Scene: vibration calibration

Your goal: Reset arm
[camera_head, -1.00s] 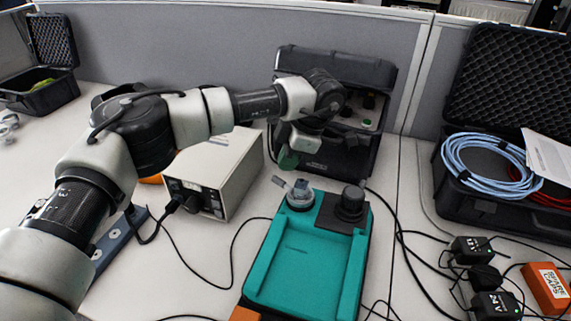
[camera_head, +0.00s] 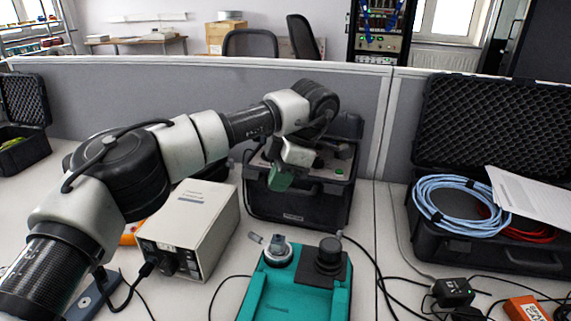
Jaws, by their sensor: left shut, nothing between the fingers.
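My left arm reaches in from the left across the table. My left gripper (camera_head: 281,178), with green fingertips, hangs in front of the black equipment case (camera_head: 302,203). It is shut and empty, above and behind the teal tray (camera_head: 257,296). On the tray stand a grey round fixture (camera_head: 278,252) and a black knob-like part (camera_head: 328,258). My right gripper is not in view.
A beige instrument box (camera_head: 190,222) stands below my left arm. An open black case (camera_head: 490,235) with a blue cable coil (camera_head: 459,205) is at the right. Black adapters (camera_head: 453,292) and an orange box (camera_head: 526,309) lie front right. A grey partition (camera_head: 215,95) closes the back.

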